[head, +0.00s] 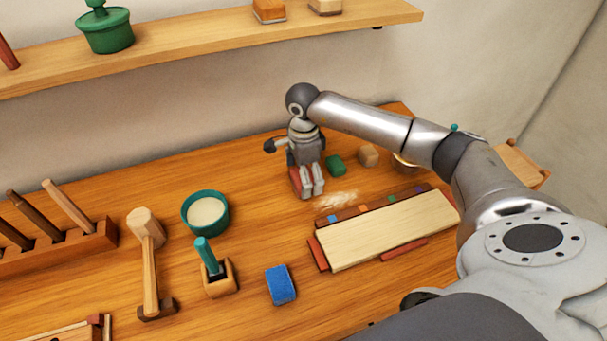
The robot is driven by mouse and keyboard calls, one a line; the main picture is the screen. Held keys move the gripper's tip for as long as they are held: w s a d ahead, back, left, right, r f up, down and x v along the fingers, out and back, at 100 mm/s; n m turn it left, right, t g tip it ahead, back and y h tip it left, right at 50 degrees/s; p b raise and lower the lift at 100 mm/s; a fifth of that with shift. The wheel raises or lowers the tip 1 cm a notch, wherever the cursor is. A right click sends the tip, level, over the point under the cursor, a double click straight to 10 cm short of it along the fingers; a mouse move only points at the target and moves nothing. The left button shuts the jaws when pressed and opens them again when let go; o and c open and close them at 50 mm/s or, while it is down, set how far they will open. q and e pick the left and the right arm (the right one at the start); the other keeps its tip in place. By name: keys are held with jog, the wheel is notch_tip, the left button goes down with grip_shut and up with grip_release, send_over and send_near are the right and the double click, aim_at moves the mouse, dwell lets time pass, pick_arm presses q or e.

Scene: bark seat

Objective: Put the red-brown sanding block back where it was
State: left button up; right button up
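The red-brown sanding block (295,182) is at the back middle of the workbench in the head view, partly covered by my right gripper (311,188). The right gripper points down, and its two pale fingers show close together, right against the block's right side in the picture. Whether they are closed on the block or only beside it cannot be told, nor whether the block touches the bench. My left gripper is not in view.
A green block (336,165) and a tan block (368,155) stand right of the gripper. Pale dust (337,200) and a board in a frame (390,230) lie in front. A teal bowl (205,213), a mallet (149,260) and a blue block (281,285) are nearer. A shelf (200,48) runs above.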

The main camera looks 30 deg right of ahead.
notch_tip(320, 180, up, 12)
jog(key=b, duration=0.2)
jog(key=shift+r+b, duration=0.15)
jog(key=shift+b, duration=0.25)
